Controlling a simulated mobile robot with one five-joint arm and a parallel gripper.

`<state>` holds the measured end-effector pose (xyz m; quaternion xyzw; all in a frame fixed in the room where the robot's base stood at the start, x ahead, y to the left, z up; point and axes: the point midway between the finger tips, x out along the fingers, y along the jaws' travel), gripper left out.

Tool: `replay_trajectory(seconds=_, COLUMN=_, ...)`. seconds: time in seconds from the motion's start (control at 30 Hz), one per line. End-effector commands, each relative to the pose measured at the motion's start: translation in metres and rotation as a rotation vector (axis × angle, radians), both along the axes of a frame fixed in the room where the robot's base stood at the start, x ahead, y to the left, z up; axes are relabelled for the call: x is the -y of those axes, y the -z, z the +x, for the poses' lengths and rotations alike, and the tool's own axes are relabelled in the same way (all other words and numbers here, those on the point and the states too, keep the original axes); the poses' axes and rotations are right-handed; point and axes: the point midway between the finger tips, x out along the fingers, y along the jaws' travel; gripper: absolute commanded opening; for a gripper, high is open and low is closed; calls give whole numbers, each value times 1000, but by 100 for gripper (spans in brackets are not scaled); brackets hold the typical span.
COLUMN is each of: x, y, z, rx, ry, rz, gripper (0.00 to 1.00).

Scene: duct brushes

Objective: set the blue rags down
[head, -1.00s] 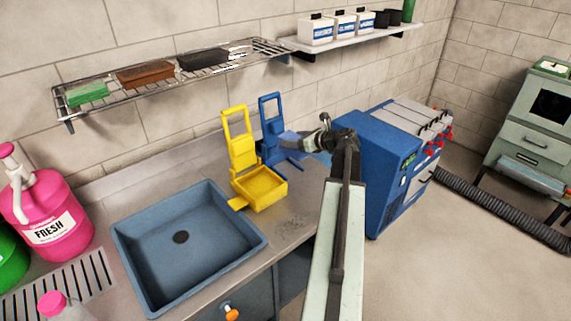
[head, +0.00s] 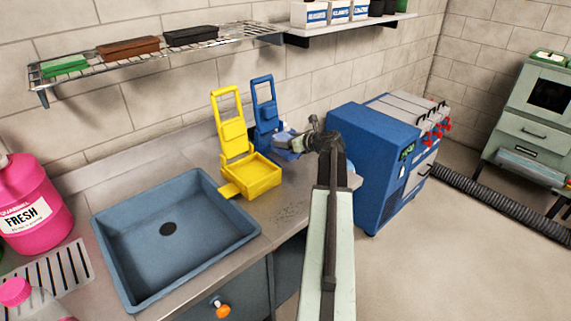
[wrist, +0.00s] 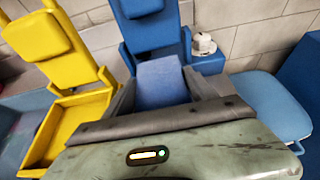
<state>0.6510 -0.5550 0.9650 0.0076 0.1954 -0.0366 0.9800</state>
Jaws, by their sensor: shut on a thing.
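My gripper (head: 290,143) is over the back of the counter, right of the yellow caddy, with its fingers pointing toward the blue caddy (head: 264,105). In the wrist view the gripper (wrist: 160,95) is shut on the blue rags (wrist: 161,78), a flat-faced blue block between the two fingers. The blue caddy stands upright directly behind them in the wrist view (wrist: 152,34). The rags overlap its lower part in that view, and I cannot tell whether they touch it. In the head view the gripper and arm largely hide the rags and the caddy's base.
The yellow caddy (head: 250,175) stands close on the left, beside the sink (head: 130,245). A blue machine (head: 365,150) stands to the right. A light-blue flat surface (wrist: 265,100) lies right of the gripper. A wire rack (head: 235,40) and shelf are on the wall above.

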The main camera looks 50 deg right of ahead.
Motion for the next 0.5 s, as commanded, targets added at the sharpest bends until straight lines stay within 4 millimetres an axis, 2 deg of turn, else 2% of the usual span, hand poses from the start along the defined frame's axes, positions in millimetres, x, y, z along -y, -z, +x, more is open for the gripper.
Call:
replay_trajectory(seconds=0.03, x=0, y=9, z=0, rx=1, ry=0, rz=0, gripper=14)
replay_trajectory(seconds=0.17, x=0, y=7, z=0, rx=1, ry=-1, rz=0, gripper=14)
replay_trajectory(seconds=0.4, x=-1, y=45, z=1, rx=0, ry=-1, rz=0, gripper=14)
replay_trajectory(seconds=0.5, x=-1, y=46, z=1, rx=1, ry=-1, rz=0, gripper=14)
